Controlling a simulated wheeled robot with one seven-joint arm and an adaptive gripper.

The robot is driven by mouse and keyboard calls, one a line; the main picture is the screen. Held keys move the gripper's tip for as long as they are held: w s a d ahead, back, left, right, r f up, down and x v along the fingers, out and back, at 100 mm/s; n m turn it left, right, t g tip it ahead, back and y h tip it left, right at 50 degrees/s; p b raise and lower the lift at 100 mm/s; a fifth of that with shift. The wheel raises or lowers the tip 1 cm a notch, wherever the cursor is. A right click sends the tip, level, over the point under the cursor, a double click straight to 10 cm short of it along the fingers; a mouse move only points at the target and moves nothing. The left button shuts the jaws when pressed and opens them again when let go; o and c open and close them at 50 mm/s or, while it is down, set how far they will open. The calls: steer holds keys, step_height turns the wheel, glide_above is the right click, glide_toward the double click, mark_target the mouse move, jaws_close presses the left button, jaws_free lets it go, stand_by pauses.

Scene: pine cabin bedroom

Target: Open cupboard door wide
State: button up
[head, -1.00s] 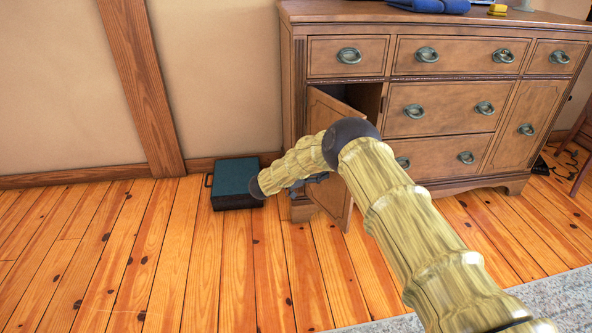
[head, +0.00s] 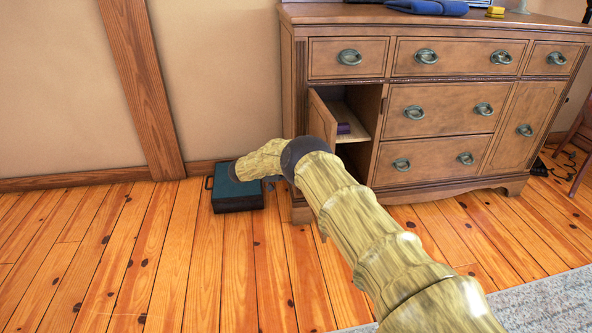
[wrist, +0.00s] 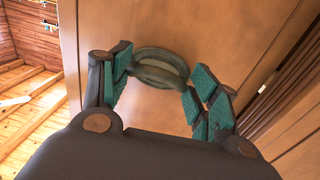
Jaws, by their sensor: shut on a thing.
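The wooden cupboard door (head: 321,117) at the left of the dresser (head: 450,150) stands well open in the head view, swung out toward me. Its lower part is hidden behind my arm. In the wrist view the door's panel (wrist: 105,25) fills the upper middle, with its oval dark green handle (wrist: 162,62). My gripper (wrist: 160,78) has its teal-padded fingers on both sides of this handle and is shut on it. In the head view my arm hides most of the gripper and the handle.
Inside the open compartment a small purple object (head: 343,128) lies on a shelf (head: 352,136). A dark teal case (head: 238,190) sits on the floor by the wall, close to my wrist. The wooden floor at the left is clear. A grey rug (head: 540,303) lies at lower right.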

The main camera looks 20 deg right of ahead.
steer(key=shift+w+r, duration=0.1)
steer(key=o, duration=1.3)
steer(key=shift+a, duration=0.15)
steer(key=shift+v, duration=3.7)
